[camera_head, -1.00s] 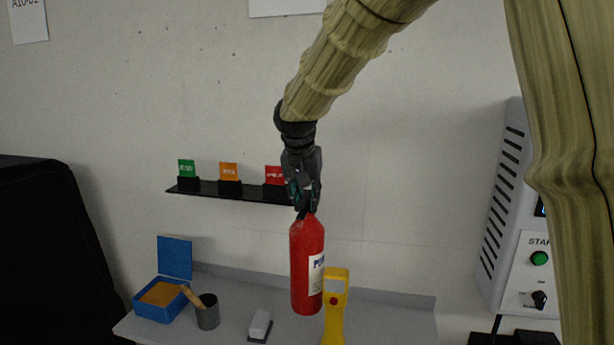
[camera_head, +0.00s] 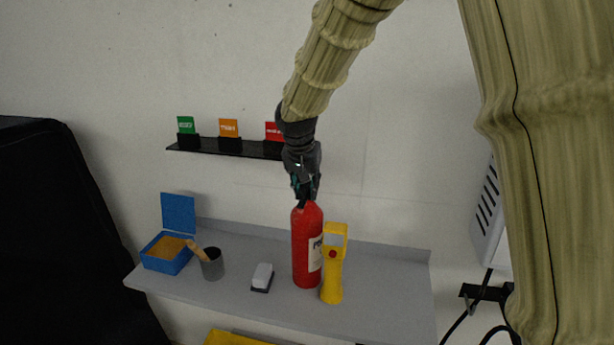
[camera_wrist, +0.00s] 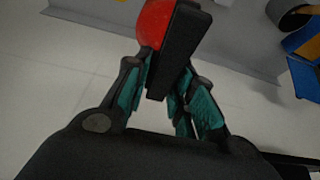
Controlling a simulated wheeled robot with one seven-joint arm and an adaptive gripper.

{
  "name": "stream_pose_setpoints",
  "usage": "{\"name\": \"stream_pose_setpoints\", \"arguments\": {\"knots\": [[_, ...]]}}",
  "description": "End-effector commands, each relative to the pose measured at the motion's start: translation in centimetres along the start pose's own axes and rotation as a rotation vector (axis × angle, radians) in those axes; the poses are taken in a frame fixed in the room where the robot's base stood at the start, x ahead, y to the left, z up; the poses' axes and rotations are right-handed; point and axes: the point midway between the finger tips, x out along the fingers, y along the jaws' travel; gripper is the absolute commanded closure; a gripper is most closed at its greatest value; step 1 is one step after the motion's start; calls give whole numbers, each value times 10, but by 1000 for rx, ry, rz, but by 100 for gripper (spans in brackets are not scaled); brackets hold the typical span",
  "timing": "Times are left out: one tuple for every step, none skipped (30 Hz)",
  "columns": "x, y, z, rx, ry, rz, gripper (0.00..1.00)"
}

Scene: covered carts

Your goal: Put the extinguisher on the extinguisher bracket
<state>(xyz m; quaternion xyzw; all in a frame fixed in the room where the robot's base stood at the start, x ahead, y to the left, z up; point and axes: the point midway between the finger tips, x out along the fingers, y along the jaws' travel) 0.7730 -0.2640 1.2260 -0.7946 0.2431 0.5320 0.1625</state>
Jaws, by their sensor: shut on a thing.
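The red extinguisher (camera_head: 306,250) with a white label hangs upright under my gripper (camera_head: 305,193), in front of or over the grey shelf; I cannot tell whether its base touches the shelf. My gripper is shut on its black top handle. In the wrist view the black handle (camera_wrist: 178,50) lies between the teal-padded fingers of my gripper (camera_wrist: 165,90), with part of the red extinguisher (camera_wrist: 153,22) beyond. I cannot make out an extinguisher bracket in either view.
The grey shelf (camera_head: 235,295) bears a yellow handheld device (camera_head: 333,275) close by the extinguisher, an eraser-like block (camera_head: 262,277), a grey cup (camera_head: 212,265) and an open blue box (camera_head: 165,255). A black wall rack (camera_head: 205,150) holds coloured cards. A control box (camera_head: 489,225) is at right.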

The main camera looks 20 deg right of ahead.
Motion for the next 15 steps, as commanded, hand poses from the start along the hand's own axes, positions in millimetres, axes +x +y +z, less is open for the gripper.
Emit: {"name": "stream_pose_setpoints", "arguments": {"knots": [[-1,0,-1,1,3,-2,100],[-1,0,-1,1,3,-2,100],[-1,0,-1,1,3,-2,100],[-1,0,-1,1,3,-2,100],[-1,0,-1,1,3,-2,100],[-1,0,-1,1,3,-2,100],[-1,0,-1,1,3,-2,100],[-1,0,-1,1,3,-2,100],[1,0,0,0,0,0,68],[1,0,0,0,0,0,63],[1,0,0,0,0,0,57],[1,0,0,0,0,0,52],[1,0,0,0,0,0,52],[1,0,0,0,0,0,52],[1,0,0,0,0,0,52]]}}
